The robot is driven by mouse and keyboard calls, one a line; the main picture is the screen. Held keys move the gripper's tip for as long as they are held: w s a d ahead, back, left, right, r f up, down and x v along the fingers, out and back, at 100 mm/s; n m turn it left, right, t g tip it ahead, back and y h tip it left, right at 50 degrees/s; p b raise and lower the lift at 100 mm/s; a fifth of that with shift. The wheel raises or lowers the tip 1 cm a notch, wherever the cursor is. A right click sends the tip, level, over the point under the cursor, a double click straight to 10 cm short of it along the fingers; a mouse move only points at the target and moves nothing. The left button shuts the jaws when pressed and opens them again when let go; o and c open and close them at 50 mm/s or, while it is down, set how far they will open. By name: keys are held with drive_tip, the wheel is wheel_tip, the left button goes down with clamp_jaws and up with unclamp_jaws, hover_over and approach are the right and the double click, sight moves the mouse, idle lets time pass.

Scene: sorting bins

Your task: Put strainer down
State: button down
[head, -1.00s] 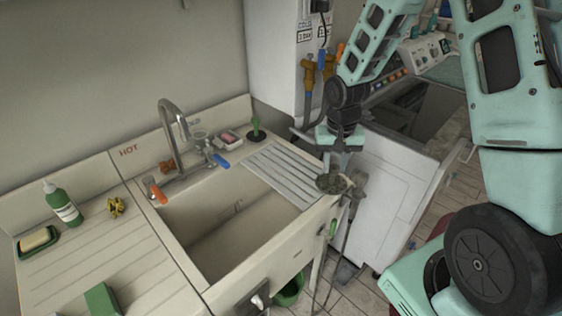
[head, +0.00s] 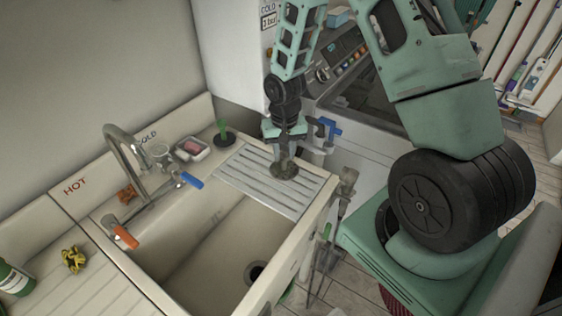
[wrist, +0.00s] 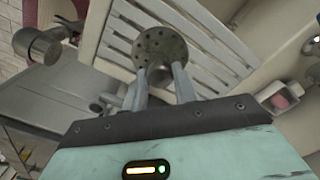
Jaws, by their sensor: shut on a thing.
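The strainer is a small, dark, round metal disc with holes (wrist: 160,47). In the head view the strainer (head: 284,170) hangs at the tips of my gripper (head: 285,158), over the slatted drainboard (head: 240,178) at the right of the sink. The pictures do not clearly show whether the strainer touches the slats.
The deep sink basin (head: 190,240) has a dark drain hole (head: 254,272). A curved tap (head: 124,140), a pink sponge in a dish (head: 190,149) and a green-handled plunger (head: 223,136) stand behind. Much of the drainboard is bare.

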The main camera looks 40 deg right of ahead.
sight(284, 169)
drive_tip(key=shift+f+p, duration=0.65)
drive_tip(key=shift+f, duration=1.65)
drive_tip(key=shift+f, duration=0.2)
drive_tip(key=c, duration=1.1)
unclamp_jaws()
drive_tip(key=shift+r, duration=0.1)
